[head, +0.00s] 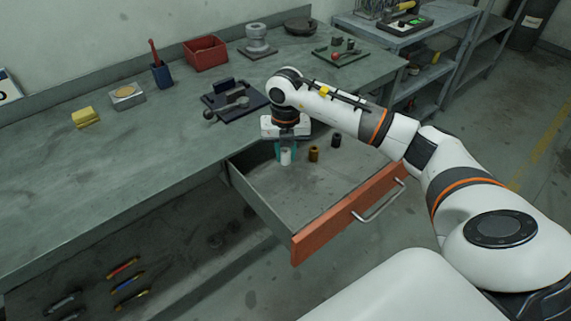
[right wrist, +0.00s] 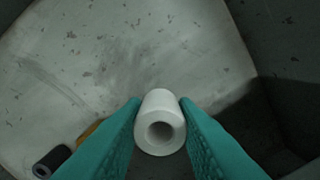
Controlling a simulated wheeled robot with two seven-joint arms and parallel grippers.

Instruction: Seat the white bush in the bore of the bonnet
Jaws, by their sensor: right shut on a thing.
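The white bush (head: 286,157) is a short hollow cylinder, upright over the open drawer. My right gripper (head: 286,151) points down with its teal fingers shut on the bush. In the right wrist view the bush (right wrist: 160,122) sits between both fingertips, its round hole facing the camera. I cannot tell whether it touches the drawer floor. A grey flanged part (head: 257,42) with a round top stands at the back of the bench and looks like the bonnet; its bore is not clear from here. My left gripper is not in view.
The drawer (head: 345,214) stands open and holds a brass bush (head: 314,154) and a dark bush (head: 336,140) right of the white one. On the bench are a vise (head: 235,100), a red bin (head: 205,53), a blue cup (head: 161,74) and a parts tray (head: 341,55). The bench's left front is clear.

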